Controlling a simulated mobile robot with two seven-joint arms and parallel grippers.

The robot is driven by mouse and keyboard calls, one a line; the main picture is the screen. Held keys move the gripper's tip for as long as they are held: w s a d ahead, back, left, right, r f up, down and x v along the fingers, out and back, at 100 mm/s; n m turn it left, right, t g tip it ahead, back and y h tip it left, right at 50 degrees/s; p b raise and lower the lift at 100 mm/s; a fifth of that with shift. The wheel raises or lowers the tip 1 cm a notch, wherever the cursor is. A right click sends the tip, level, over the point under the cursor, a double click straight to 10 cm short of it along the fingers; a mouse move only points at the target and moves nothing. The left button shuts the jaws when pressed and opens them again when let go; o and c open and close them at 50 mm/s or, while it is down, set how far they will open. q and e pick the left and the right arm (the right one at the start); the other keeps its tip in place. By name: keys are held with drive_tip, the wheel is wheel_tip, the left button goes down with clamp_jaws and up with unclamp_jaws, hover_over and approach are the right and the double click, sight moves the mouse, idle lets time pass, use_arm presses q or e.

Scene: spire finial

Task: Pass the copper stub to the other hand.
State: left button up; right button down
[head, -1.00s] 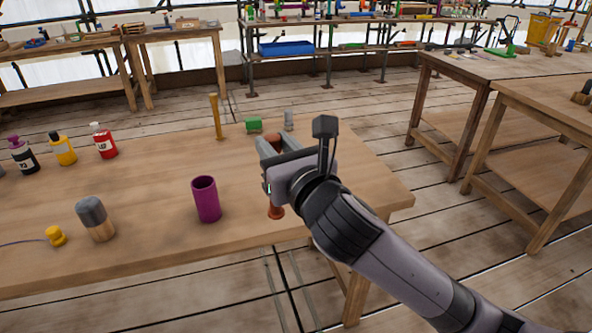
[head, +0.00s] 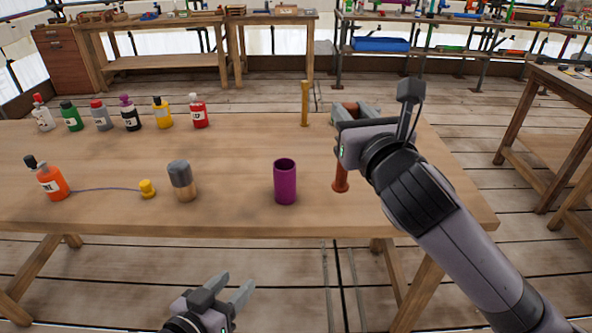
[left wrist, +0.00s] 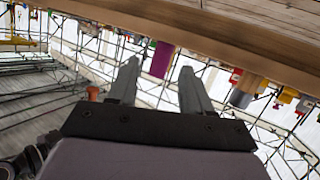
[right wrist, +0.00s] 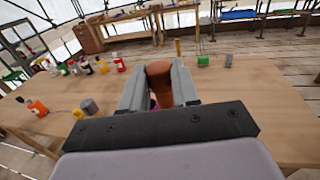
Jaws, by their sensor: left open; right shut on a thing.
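The copper stub (head: 341,180) is a reddish-brown rod. My right gripper (head: 353,108) is shut on it over the right part of the table. In the right wrist view the stub's rounded top (right wrist: 159,74) shows between the fingers; the gripper hides its middle in the head view. A small copper end (left wrist: 92,93) also shows in the left wrist view, apart from the left fingers. My left gripper (head: 237,285) is open and empty, in front of the table's near edge, to the left of and well apart from the stub.
On the table (head: 110,165), a purple cup (head: 285,182) stands left of the stub. A grey-topped cylinder (head: 182,181), a yellow knob (head: 147,189) and several bottles are farther left. An upright wooden post (head: 305,103) stands behind.

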use_arm(q)
drive_tip(key=w+d+r+m+h, duration=0.2)
drive_tip(key=d+r+h, duration=0.15)
drive_tip(key=r, duration=0.45)
drive_tip(key=w+d+r+m+g+h, duration=0.1)
drive_tip(key=d+r+m+h, duration=0.1)
drive_tip(key=d+r, duration=0.35)
drive_tip(key=w+d+r+m+h, duration=0.2)
drive_tip(key=d+r, duration=0.1)
drive_tip(key=r, duration=0.6)
drive_tip(key=x, duration=1.2)
drive_tip(key=shift+a, duration=0.15)
clamp_jaws()
use_arm(e)
drive_tip(key=c, duration=0.8)
unclamp_jaws()
drive_tip(key=shift+o, duration=0.2)
